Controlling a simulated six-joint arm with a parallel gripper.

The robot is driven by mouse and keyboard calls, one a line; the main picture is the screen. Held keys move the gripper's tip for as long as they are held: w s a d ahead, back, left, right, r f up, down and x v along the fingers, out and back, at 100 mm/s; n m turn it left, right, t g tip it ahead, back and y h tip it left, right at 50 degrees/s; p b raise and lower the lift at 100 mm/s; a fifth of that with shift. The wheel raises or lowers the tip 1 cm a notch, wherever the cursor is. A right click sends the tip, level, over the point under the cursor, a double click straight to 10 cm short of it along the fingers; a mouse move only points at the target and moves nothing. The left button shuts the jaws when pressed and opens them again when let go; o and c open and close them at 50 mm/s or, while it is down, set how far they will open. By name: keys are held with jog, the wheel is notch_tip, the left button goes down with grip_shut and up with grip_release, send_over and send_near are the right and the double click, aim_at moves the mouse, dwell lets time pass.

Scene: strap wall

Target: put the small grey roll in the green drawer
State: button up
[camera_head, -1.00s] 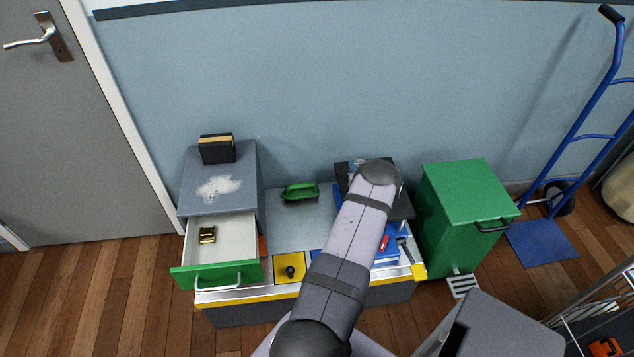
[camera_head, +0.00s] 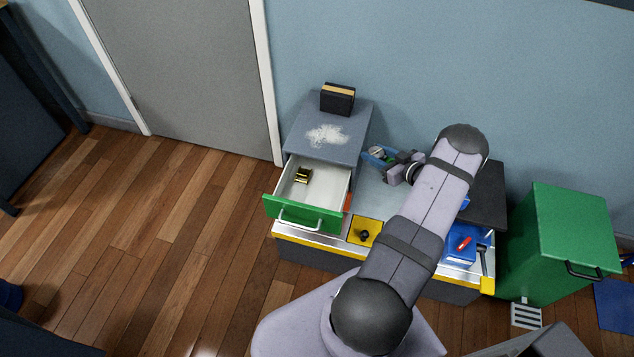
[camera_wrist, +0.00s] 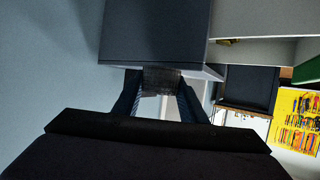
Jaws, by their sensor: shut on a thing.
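The green drawer (camera_head: 303,213) is pulled open from a grey cabinet (camera_head: 327,135). Its pale inside shows in the head view, with a small gold item in it. In the wrist view part of the open drawer (camera_wrist: 270,50) shows at the upper right. My gripper (camera_head: 378,154) is just right of the cabinet, above the grey worktop. In the wrist view my gripper (camera_wrist: 160,92) is shut on the small grey roll (camera_wrist: 160,78), which sits between the two dark blue fingers. The roll is small and partly hidden by the fingers in the head view.
A black and tan block (camera_head: 338,98) stands on top of the cabinet, beside a white patch. A yellow plate with a black knob (camera_head: 365,233) lies right of the drawer. A green bin (camera_head: 565,235) stands at the right. Floor left of the drawer is clear.

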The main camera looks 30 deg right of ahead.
jog(key=s+a+n+g+y, duration=0.15)
jog(key=a+n+y, duration=0.4)
jog(key=a, duration=0.75)
jog(key=m+h+b, duration=0.2)
jog(key=b, duration=1)
send_over(324, 191)
jog(key=shift+t+y, duration=0.25)
jog(key=shift+t, duration=0.1)
notch_tip(324, 191, down, 7)
jog(key=shift+a+r, duration=0.1)
jog(key=shift+w+f+b, duration=0.1)
jog(key=shift+f+b, duration=0.2)
jog(key=shift+f, duration=1.2)
